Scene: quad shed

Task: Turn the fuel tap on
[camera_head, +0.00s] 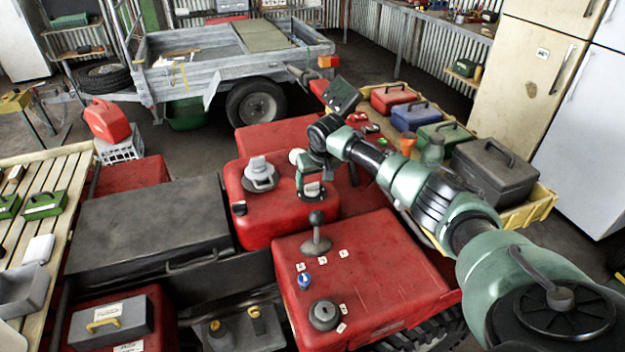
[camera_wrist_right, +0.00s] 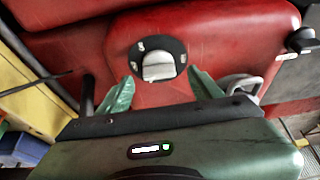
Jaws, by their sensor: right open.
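The fuel tap (camera_head: 312,190) is a pale grey lever on a round black plate, set in the red tank (camera_head: 262,222) of the quad. In the right wrist view the tap (camera_wrist_right: 158,66) lies ahead of and between my fingertips, with white marks on its plate. My right gripper (camera_head: 309,178) is right above the tap in the head view and partly hides it. In the wrist view my right gripper (camera_wrist_right: 160,88) is open, its green fingers apart on either side, with no contact visible. My left gripper is not in view.
A grey fuel cap (camera_head: 260,173) stands on the tank just left of my gripper. Nearer are a lever with a black knob (camera_head: 317,220), a blue key (camera_head: 305,281) and a round black dial (camera_head: 324,314). A yellow tray (camera_head: 526,212) with toolboxes is at right.

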